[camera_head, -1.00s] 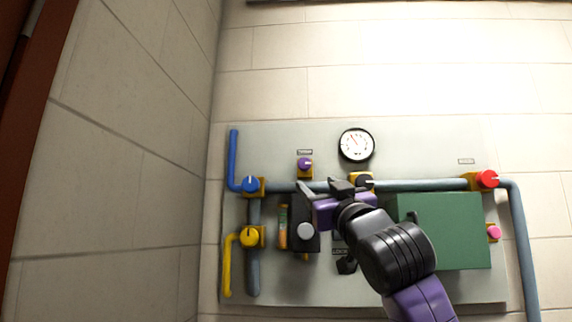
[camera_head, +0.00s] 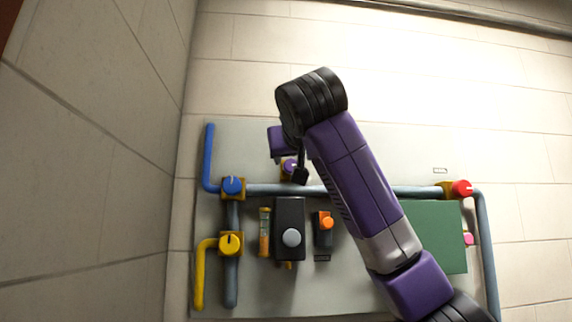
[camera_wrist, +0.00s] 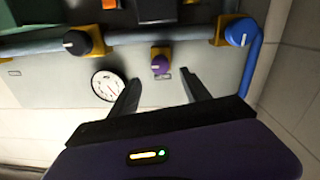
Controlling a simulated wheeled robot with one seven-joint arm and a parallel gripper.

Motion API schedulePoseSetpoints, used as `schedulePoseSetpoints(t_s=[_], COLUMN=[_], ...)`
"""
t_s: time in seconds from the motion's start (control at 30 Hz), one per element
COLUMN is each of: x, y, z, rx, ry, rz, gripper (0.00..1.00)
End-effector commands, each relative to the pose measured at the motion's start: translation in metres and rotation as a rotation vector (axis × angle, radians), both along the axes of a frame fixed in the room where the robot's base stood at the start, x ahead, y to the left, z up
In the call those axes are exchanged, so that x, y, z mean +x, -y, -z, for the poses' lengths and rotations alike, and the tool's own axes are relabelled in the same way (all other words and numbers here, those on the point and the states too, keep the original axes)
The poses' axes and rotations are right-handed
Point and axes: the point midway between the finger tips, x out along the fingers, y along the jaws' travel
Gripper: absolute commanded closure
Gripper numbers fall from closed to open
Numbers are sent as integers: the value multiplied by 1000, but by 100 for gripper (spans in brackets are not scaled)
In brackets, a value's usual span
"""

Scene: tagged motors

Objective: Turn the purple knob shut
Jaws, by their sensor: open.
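The purple knob (camera_head: 289,166) sits on a small yellow mount on the grey panel, above the horizontal pipe. It also shows in the wrist view (camera_wrist: 160,65), with a light mark on its face. My gripper (camera_wrist: 162,88) is open, its two dark fingers apart and empty. In the wrist view the knob lies between the lines of the fingers, just beyond their tips. In the head view my gripper (camera_head: 295,170) overlaps the knob and partly hides it. Whether a finger touches the knob, I cannot tell.
A blue knob (camera_head: 233,187), a yellow knob (camera_head: 230,243), a red knob (camera_head: 462,188) and an orange knob (camera_head: 326,221) are on the panel. A round gauge (camera_wrist: 108,86) is beside the purple knob. A green box (camera_head: 438,238) stands at lower right.

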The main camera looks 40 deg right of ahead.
Motion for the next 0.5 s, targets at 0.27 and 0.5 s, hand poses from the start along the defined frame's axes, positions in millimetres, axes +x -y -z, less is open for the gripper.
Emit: schedulePoseSetpoints(t_s=[0.27,0.5], x=[30,55], y=[23,41], z=[-3,-1], rx=[5,4], ry=[-1,0], rz=[3,0], gripper=[45,45])
